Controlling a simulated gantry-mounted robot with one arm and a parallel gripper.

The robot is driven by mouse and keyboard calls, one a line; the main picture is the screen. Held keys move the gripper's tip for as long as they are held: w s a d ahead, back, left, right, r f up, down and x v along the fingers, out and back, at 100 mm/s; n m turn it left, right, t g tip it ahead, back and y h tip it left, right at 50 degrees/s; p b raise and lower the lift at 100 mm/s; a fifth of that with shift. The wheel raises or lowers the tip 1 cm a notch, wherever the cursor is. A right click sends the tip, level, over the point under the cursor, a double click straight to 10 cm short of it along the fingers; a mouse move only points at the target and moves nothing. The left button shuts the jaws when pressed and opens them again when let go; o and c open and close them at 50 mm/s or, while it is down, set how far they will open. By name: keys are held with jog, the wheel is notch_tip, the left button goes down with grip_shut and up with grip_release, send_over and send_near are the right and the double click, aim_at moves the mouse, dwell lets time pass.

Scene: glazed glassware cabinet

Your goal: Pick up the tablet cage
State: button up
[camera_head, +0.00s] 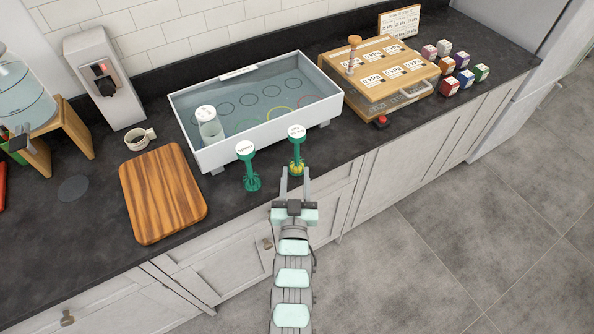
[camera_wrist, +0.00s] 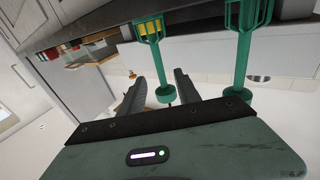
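Two green cages on stems, each with a round white label on top, stand upright near the counter's front edge. The right cage (camera_head: 297,165) has yellow pieces in its base; they also show in the wrist view (camera_wrist: 150,29). The left cage (camera_head: 252,182) shows no yellow pieces; it is at the right in the upside-down wrist view (camera_wrist: 243,45). The labels are too small to read. My gripper (camera_head: 295,172) is open and empty, just in front of the right cage. In the wrist view its fingers (camera_wrist: 166,75) appear either side of that cage's round top; I cannot tell the depth.
A white basin (camera_head: 210,152) with coloured rings and a lidded jar (camera_head: 209,125) stands behind the cages. A wooden board (camera_head: 162,195) and a cup (camera_head: 139,139) are to the left. A wooden press-like box (camera_head: 380,75) and several small coloured boxes (camera_head: 457,66) are to the right.

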aim_at(296, 159)
jog(key=shift+g, duration=0.4)
jog(key=w, duration=0.2)
jog(key=w+f, duration=0.1)
jog(key=w, duration=0.1)
jog(key=w+f, duration=0.1)
jog(key=w, duration=0.1)
jog(key=shift+w+d, duration=0.1)
jog(key=shift+w, duration=0.15)
jog(key=shift+w+d+r+b, duration=0.1)
jog(key=shift+w+r+b, duration=0.05)
jog(key=shift+w, duration=1.1)
jog(key=shift+w+r+b, duration=0.15)
jog(key=shift+w, duration=1.1)
jog(key=shift+c, duration=0.3)
grip_shut()
